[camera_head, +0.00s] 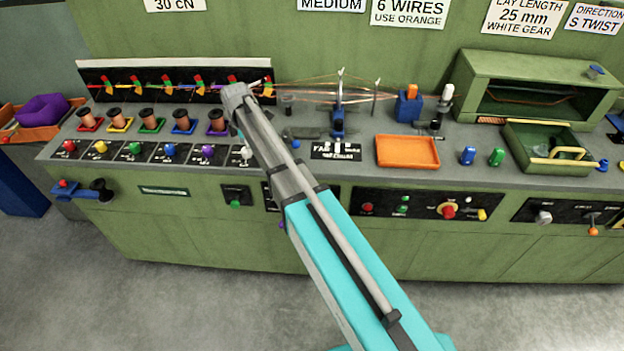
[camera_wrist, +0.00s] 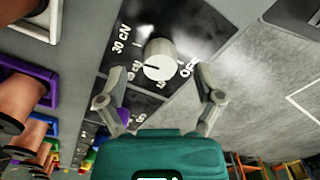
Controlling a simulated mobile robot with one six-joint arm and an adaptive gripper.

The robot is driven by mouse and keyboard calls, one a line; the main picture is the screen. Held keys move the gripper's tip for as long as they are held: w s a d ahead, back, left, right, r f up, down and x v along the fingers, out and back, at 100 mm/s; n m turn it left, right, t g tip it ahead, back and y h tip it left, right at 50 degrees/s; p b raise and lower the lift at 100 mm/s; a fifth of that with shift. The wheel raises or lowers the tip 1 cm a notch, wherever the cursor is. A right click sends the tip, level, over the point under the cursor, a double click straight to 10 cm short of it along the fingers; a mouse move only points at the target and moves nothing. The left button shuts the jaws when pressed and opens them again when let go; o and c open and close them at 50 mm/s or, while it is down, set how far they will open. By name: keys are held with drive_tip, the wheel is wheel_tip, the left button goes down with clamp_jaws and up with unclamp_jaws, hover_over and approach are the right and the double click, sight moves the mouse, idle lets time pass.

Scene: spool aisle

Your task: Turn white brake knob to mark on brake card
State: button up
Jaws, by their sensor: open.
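The white brake knob (camera_wrist: 159,62) sits on a dark panel with white markings in the wrist view. "30 cN" reads at its upper left and "OFF" at its right; other marks are too small to read surely. A dark pointer line on the knob points left and slightly up. My gripper (camera_wrist: 161,80) is open, its two fingers either side of the knob's near side, with no clear contact. In the head view the white knob (camera_head: 246,153) shows beside my arm, and my gripper cannot be made out clearly. The brake card (camera_head: 175,5) reads "30 cN" at the top edge.
A row of coloured knobs, including a purple knob (camera_head: 207,151), runs left of the white one. Copper spools (camera_head: 149,116) stand behind them. An orange tray (camera_head: 407,151) lies to the right. The bench's front edge is close to the knob panels.

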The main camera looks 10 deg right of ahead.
drive_tip(key=shift+r+p, duration=5.65)
drive_tip(key=shift+r, duration=0.3)
drive_tip(key=s+d+f+m+b, duration=0.5)
drive_tip(key=s+d+m, duration=0.3)
drive_tip(key=s, duration=0.3)
drive_tip(key=s+d+f+m+b, duration=0.5)
drive_tip(key=s+d+m, duration=0.3)
drive_tip(key=s+m, duration=0.2)
drive_tip(key=shift+s+d+m, duration=0.2)
drive_tip(key=shift+s+m, duration=0.1)
drive_tip(key=shift+s, duration=0.6)
drive_tip(key=shift+s, duration=0.1)
drive_tip(key=s+m, duration=0.1)
drive_tip(key=s+d, duration=0.1)
drive_tip(key=s+m, duration=0.1)
drive_tip(key=shift+s+d+m, duration=0.15)
drive_tip(key=shift+d+m, duration=0.1)
drive_tip(key=shift+m, duration=0.05)
